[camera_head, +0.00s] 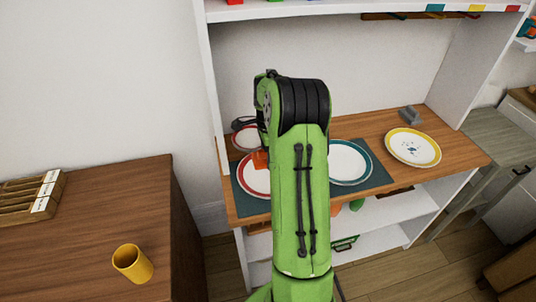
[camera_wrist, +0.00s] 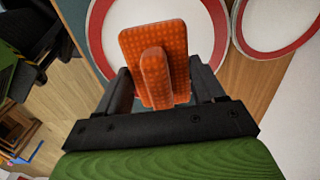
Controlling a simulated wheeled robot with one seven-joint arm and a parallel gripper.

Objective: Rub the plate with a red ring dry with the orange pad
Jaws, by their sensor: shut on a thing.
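My gripper (camera_wrist: 160,84) is shut on the orange pad (camera_wrist: 154,48), holding it by its raised grip. The pad is over the plate with a red ring (camera_wrist: 206,62), which lies beneath it; I cannot tell whether they touch. In the head view this plate (camera_head: 251,183) lies on the left of a dark mat, partly hidden by my arm, and a bit of the orange pad (camera_head: 260,160) shows above it. A second red-ringed plate (camera_head: 246,139) lies behind it; it also shows at the upper right in the wrist view (camera_wrist: 247,40).
A teal-ringed plate (camera_head: 348,163) lies on the mat's (camera_head: 377,177) right part. A yellow-rimmed plate (camera_head: 413,147) and a small grey object (camera_head: 409,115) stand further right on the wooden shelf. A yellow cup (camera_head: 132,263) is on the left cabinet. A white shelf (camera_head: 365,10) hangs above.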

